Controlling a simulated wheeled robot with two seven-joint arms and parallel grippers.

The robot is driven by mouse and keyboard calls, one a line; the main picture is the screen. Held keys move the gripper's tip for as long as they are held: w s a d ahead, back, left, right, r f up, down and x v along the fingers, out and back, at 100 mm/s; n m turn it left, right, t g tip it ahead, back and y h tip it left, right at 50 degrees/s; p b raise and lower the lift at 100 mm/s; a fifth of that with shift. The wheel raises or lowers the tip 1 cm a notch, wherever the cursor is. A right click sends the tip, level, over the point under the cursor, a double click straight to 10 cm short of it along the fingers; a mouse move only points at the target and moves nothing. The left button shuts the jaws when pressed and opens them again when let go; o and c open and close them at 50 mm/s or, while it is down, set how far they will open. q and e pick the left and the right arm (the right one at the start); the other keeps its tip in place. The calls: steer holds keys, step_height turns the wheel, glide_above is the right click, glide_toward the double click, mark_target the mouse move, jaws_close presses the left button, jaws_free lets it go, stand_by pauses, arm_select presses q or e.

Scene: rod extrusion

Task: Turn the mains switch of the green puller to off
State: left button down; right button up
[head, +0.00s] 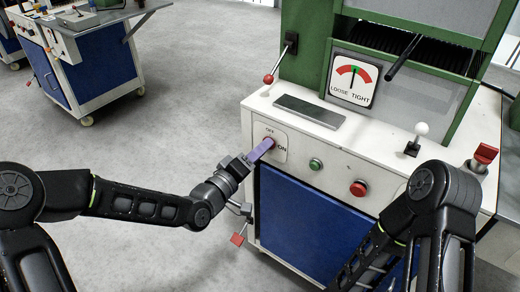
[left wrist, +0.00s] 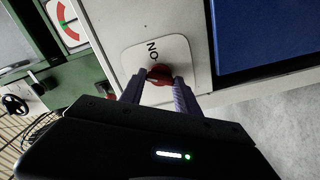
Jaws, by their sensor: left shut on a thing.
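The green puller (head: 305,60) stands on a white cabinet with a blue door. Its mains switch is a red knob on a white plate (head: 280,153) marked OFF and ON, on the front panel's left end. My left gripper (head: 266,146) reaches it from the left and covers most of the knob. In the left wrist view the fingers (left wrist: 158,88) are shut on either side of the red knob (left wrist: 159,75), with "ON" readable just above it. The knob's pointing direction is hidden. My right arm shows at the right, but its gripper is not in view.
A green button (head: 315,164) and a red button (head: 358,188) sit right of the switch. A red-tipped lever (head: 268,79), a LOOSE/TIGHT gauge (head: 353,82) and a white-knobbed lever (head: 421,129) are above. Another blue cabinet (head: 95,70) stands back left. Grey floor between is clear.

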arm_select(q)
steer(key=n+p, duration=0.1)
steer(key=n, duration=0.4)
steer(key=shift+n, duration=0.4)
steer(key=c, duration=0.9)
jaws_free()
steer(key=p+v, duration=0.1)
steer(key=v, duration=0.6)
steer(key=shift+s+a+p, duration=0.25)
steer(key=shift+s+p, duration=0.05)
steer(key=shift+p, duration=0.05)
